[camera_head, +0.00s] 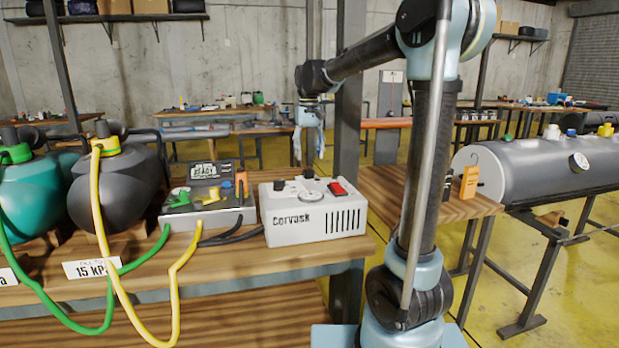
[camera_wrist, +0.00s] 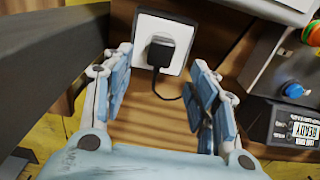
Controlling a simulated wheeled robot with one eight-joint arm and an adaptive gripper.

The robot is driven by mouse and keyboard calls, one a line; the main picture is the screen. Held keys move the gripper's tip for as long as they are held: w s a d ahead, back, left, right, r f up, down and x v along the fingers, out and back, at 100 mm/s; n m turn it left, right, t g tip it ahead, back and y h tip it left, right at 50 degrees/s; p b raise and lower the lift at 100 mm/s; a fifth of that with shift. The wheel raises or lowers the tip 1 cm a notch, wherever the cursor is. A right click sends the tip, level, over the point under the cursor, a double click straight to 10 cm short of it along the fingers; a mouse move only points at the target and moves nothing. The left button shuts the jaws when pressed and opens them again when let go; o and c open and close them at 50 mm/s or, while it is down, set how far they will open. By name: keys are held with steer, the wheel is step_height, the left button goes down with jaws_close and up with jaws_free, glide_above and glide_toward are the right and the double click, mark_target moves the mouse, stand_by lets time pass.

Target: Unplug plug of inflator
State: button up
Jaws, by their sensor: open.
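The black plug (camera_wrist: 161,52) sits in a white socket plate (camera_wrist: 146,27), seen at the top middle of the wrist view. Its dark cord runs down and right, passing behind my right finger. My gripper (camera_wrist: 160,68) is open and empty, with one pale blue finger on each side of the plug; I cannot tell how far short of it the fingertips are. In the head view my gripper (camera_head: 309,150) hangs pointing down behind the white Corvask inflator (camera_head: 315,228). The plug and socket are hidden in the head view.
A grey control box (camera_head: 208,212) with a READY display stands left of the inflator on the wooden bench (camera_head: 225,263). Two tanks (camera_head: 117,190) with green and yellow hoses stand further left. A dark post (camera_head: 347,130) rises close to my gripper.

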mark_target(308, 170)
steer(key=shift+f, duration=3.7)
jaws_close()
steer(key=shift+r, duration=0.1)
steer(key=shift+r, duration=2.9)
